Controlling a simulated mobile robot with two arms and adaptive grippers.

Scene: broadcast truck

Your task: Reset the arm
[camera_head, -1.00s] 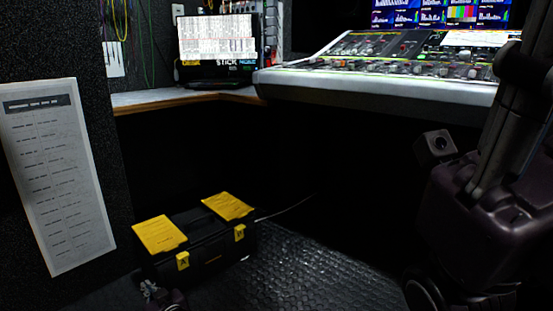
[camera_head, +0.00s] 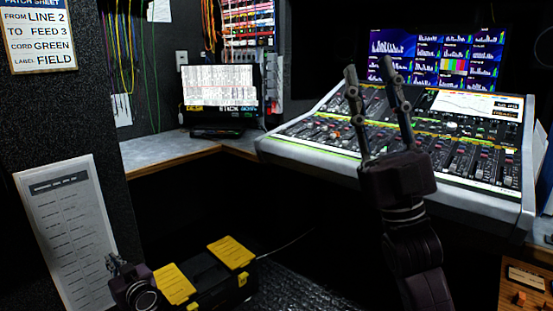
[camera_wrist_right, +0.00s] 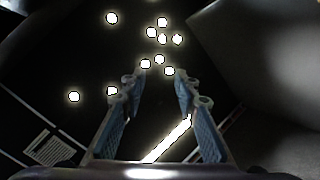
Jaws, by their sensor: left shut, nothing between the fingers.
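My right gripper (camera_head: 368,70) points up in front of the mixing console in the head view. Its two fingers stand apart with nothing between them. In the right wrist view the same open fingers (camera_wrist_right: 160,88) face a dark area with several bright round lights. My left gripper (camera_head: 117,262) is low at the left in the head view, beside the toolbox and in front of the hanging printed sheet. Its fingers are together and empty. Most of my left arm is out of the picture.
The mixing console (camera_head: 310,134) fills the right side, with a screen (camera_head: 418,52) behind it. A grey desk (camera_head: 160,150) with a small monitor (camera_head: 220,88) is at the back left. A black toolbox with yellow lids (camera_head: 232,251) stands on the floor. A printed sheet (camera_head: 68,235) hangs at left.

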